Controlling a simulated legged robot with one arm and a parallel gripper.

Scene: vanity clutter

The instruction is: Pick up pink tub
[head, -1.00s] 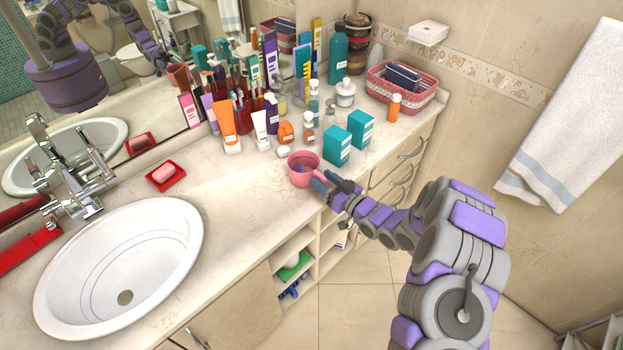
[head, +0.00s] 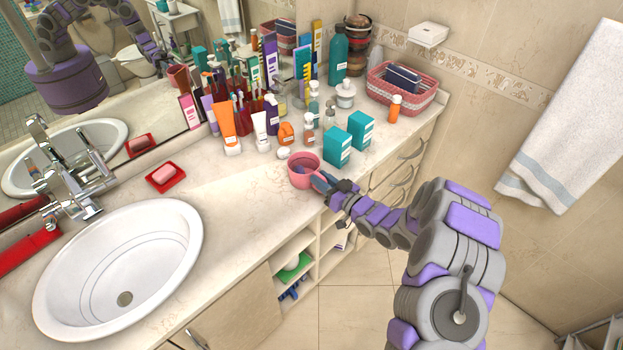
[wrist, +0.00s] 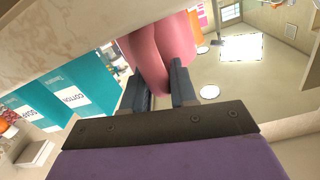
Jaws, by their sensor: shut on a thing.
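The pink tub (head: 303,172) is a small open cup-like container near the front edge of the counter in the head view. It looks roughly upright; I cannot tell whether it touches the counter. My gripper (head: 320,182) reaches it from the lower right and is shut on its near right side. In the wrist view the tub's pink wall (wrist: 160,62) stands between the two dark fingers of my gripper (wrist: 164,85). The inner finger and part of the tub's wall are hard to make out in the head view.
Two teal boxes (head: 337,147) stand just right of and behind the tub. Several bottles and tubes, including an orange tube (head: 226,125), crowd behind it. A red soap dish (head: 167,185) and the sink (head: 120,262) lie left. The counter (head: 235,185) between is clear.

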